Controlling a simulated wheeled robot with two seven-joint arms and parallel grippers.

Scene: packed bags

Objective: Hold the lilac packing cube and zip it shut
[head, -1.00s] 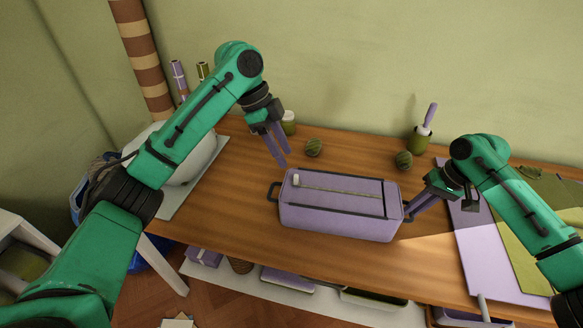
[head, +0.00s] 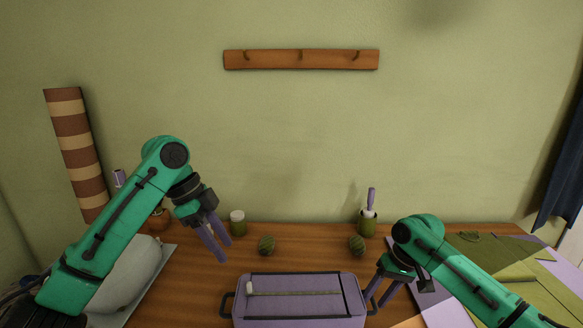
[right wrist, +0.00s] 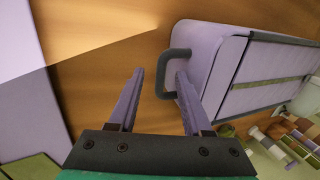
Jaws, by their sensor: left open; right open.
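The lilac packing cube (head: 310,311) sits on the wooden table at the bottom of the head view, its lower part cut off. A zip line (head: 305,293) runs along its top, with a small white pull (head: 250,288) at the left end. A dark handle loop shows at each end. My left gripper (head: 224,252) is open and empty above the table, near the cube's back left corner. My right gripper (head: 376,301) is open at the cube's right end. In the right wrist view the handle (right wrist: 163,80) appears between its fingertips (right wrist: 160,71).
Two striped green balls (head: 266,245), a small jar (head: 237,223) and a green pot (head: 367,222) stand behind the cube. A pale rounded object (head: 128,270) is at left. Lilac and green fabric (head: 480,262) lies at right. A wooden hook rail (head: 301,60) hangs on the wall.

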